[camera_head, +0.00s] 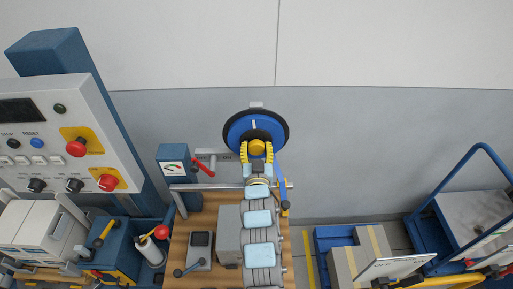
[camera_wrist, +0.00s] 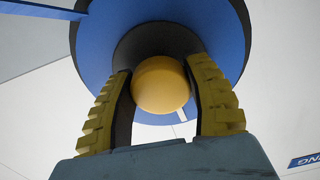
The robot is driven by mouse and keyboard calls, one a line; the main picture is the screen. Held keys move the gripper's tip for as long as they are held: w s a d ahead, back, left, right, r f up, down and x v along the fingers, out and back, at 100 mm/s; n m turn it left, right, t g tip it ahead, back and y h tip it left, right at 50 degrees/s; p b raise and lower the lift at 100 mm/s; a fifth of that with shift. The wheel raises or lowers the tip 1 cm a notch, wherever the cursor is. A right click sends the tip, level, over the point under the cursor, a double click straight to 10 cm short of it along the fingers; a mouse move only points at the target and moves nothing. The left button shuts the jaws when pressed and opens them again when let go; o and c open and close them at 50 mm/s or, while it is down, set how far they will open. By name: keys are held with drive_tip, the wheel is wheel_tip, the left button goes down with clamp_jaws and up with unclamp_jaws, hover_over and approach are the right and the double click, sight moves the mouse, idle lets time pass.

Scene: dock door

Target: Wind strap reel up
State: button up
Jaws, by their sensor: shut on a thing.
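The strap reel (camera_head: 236,133) is a blue disc with a black rim, mounted on the grey wall above the wooden bench. A yellow round knob (camera_head: 257,146) sits at its middle, on a dark hub. My gripper (camera_head: 257,150) is at the reel's centre, with its yellow ribbed fingers on both sides of the knob, shut on it. In the wrist view the knob (camera_wrist: 161,84) lies between the two fingers (camera_wrist: 160,95), with the blue disc (camera_wrist: 90,40) behind. A white mark shows on the disc above the hub. A blue strap (camera_head: 280,184) hangs down from the reel's right side.
A gauge box (camera_head: 173,167) and a red-handled lever (camera_head: 203,167) stand left of the reel. A metal rail (camera_head: 215,187) crosses below. A control panel (camera_head: 65,140) fills the left. Boxes (camera_head: 360,258) and a blue cart (camera_head: 470,215) stand at the right.

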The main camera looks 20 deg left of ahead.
drive_tip(key=shift+f+m+b, duration=0.1)
drive_tip(key=shift+m+b, duration=0.25)
drive_tip(key=shift+m, duration=0.25)
drive_tip(key=o, duration=1.3)
drive_tip(key=v, duration=1.2)
drive_tip(key=shift+a, duration=0.1)
